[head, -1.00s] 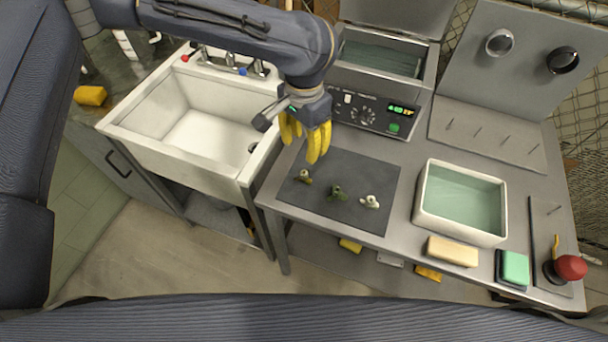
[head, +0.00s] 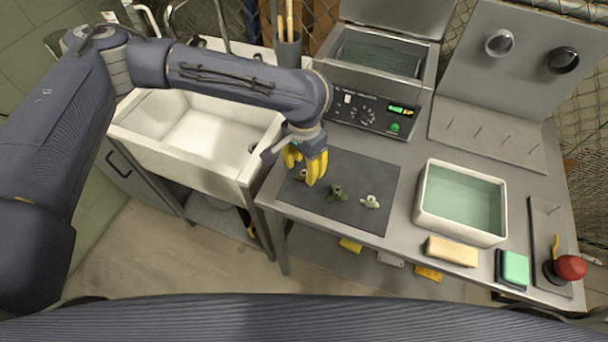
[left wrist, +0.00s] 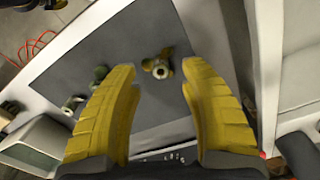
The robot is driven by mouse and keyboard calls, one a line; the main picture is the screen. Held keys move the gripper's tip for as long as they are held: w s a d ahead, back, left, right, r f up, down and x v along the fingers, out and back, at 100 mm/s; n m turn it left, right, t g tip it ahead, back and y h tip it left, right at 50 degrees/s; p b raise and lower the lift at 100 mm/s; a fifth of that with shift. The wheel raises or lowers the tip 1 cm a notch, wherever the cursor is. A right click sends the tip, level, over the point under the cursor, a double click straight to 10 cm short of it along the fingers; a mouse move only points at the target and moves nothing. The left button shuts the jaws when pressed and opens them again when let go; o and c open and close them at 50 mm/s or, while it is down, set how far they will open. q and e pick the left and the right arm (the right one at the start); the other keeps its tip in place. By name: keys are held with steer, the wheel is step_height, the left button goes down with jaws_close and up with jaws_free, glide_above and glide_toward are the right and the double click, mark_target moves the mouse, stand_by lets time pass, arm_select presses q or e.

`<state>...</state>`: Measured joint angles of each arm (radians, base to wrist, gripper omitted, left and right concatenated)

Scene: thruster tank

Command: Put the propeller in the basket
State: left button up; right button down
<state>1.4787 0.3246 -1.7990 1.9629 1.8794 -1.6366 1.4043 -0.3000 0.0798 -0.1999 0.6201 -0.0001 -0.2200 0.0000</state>
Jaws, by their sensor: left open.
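Three small propellers lie on a dark mat (head: 352,212): a brownish one (head: 300,176), a green one (head: 337,193) and a pale one (head: 370,201). My left gripper (head: 303,174) points down over the mat's left part, its yellow fingers open and partly hiding the brownish propeller. In the left wrist view this propeller (left wrist: 158,67) shows between and just beyond the fingertips, not gripped. The green one (left wrist: 99,74) is partly beside the left finger. No basket stands out clearly; the open-lidded metal tank (head: 380,58) at the back may hold one. My right gripper is not in view.
A white basin of greenish water (head: 462,203) stands right of the mat. A tan block (head: 452,251), a green sponge (head: 514,268) and a red knob (head: 570,267) lie along the front right. A white sink (head: 205,125) is at left. A control panel (head: 368,115) fronts the tank.

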arm_select(q)
steer(key=shift+w+f, duration=0.1)
steer(key=shift+f, duration=1.3)
steer(key=shift+c, duration=0.2)
jaws_close()
